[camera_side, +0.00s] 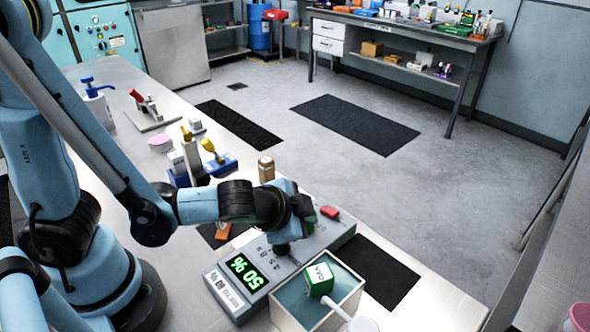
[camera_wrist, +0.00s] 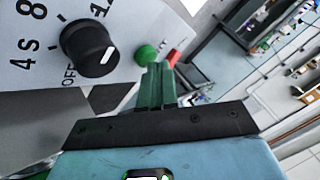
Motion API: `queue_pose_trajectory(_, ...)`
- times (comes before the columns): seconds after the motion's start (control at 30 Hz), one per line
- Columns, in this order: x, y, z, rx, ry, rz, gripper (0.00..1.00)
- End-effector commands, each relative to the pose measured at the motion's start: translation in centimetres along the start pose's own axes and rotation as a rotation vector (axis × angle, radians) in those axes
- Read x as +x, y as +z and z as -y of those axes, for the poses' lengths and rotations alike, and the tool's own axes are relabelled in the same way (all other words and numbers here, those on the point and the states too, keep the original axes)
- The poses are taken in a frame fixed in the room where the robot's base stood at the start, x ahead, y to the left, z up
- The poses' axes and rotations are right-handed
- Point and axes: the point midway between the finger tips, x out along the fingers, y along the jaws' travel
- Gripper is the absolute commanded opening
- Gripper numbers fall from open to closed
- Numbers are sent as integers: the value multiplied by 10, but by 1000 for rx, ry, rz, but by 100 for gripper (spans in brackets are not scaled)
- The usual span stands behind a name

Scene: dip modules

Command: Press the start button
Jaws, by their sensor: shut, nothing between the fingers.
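The grey control box (camera_side: 270,265) has a lit green display reading "50 %" (camera_side: 248,273). In the wrist view its face shows a black knob (camera_wrist: 90,47), marked with an OFF position, a round green button (camera_wrist: 146,54) and a red button (camera_wrist: 173,58). I read no label on the green button. My gripper's green fingers (camera_wrist: 159,70) are shut and empty, with their tips right beside the green button, partly overlapping it in the picture. I cannot tell whether they touch it. In the side view the wrist hides the green button and the fingertips.
An open tray of liquid (camera_side: 283,318) stands in front of the box, with a green and white block (camera_side: 320,280) on a white handle over it. A red item (camera_side: 330,211) sits at the box's far end. A brown bottle (camera_side: 266,170) and blue-based tools (camera_side: 222,163) stand behind.

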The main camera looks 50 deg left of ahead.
Motion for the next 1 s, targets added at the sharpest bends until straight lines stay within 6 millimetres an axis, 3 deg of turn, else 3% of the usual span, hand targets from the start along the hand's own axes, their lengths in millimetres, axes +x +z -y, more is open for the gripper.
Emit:
queue_pose_trajectory(0.53,2,1,-1,0,0,1,0)
queue_pose_trajectory(1.0,-10,-7,7,0,0,0,0)
